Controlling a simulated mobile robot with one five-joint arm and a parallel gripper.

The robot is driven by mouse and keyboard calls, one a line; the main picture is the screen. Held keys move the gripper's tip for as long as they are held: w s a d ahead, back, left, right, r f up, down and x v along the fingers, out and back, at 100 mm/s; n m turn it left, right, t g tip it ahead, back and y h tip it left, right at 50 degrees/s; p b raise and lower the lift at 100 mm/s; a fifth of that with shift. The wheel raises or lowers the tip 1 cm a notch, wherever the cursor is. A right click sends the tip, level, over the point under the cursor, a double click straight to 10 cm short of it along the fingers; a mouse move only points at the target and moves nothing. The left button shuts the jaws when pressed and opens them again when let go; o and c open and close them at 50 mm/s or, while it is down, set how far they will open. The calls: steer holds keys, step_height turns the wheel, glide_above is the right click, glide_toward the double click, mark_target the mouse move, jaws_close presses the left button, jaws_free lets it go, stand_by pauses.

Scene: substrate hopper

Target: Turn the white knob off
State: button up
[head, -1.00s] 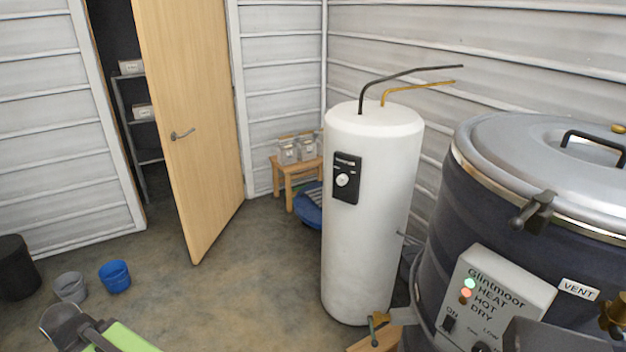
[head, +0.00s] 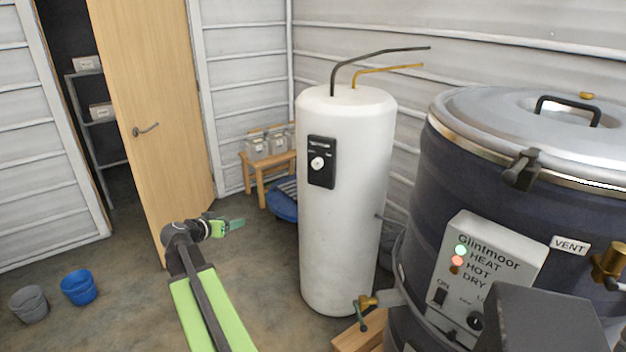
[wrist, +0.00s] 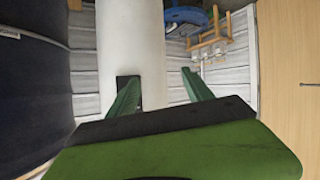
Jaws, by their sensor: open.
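The white knob (head: 318,164) sits on a black control panel (head: 321,178) on the front of a tall white cylinder tank (head: 346,240). My gripper (head: 236,224) is left of the tank and lower than the knob, apart from both. Its two green fingers are spread with nothing between them in the wrist view (wrist: 160,82). There, the white tank (wrist: 130,40) is behind the left finger. A dark piece, apparently the panel (wrist: 122,82), shows beside that finger, mostly hidden; the knob cannot be made out.
A dark boiler (head: 440,170) with a grey control box (head: 490,262) stands close at right. A door (head: 150,90) stands ajar at left; buckets (head: 78,288) are on the floor. Floor left of the tank is open.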

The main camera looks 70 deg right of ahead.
steer(key=s+d+r+m+g+h+b, duration=0.1)
steer(key=s+d+r+m+h, duration=0.15)
steer(key=s+d, duration=0.55)
steer(key=s+d+r+m+g+h+b, duration=0.1)
steer(key=s+d+r+m+h+b, duration=0.2)
steer(key=s+d, duration=0.5)
steer(key=n+p, duration=0.1)
steer(key=p, duration=0.1)
glide_toward(315, 165)
steer(key=shift+y, duration=0.25)
steer(key=d, duration=0.6)
steer(key=s+d, duration=0.1)
steer(key=d, duration=0.2)
steer(key=shift+s+r, duration=0.1)
steer(key=shift+r, duration=0.1)
steer(key=shift+a, duration=0.1)
jaws_close()
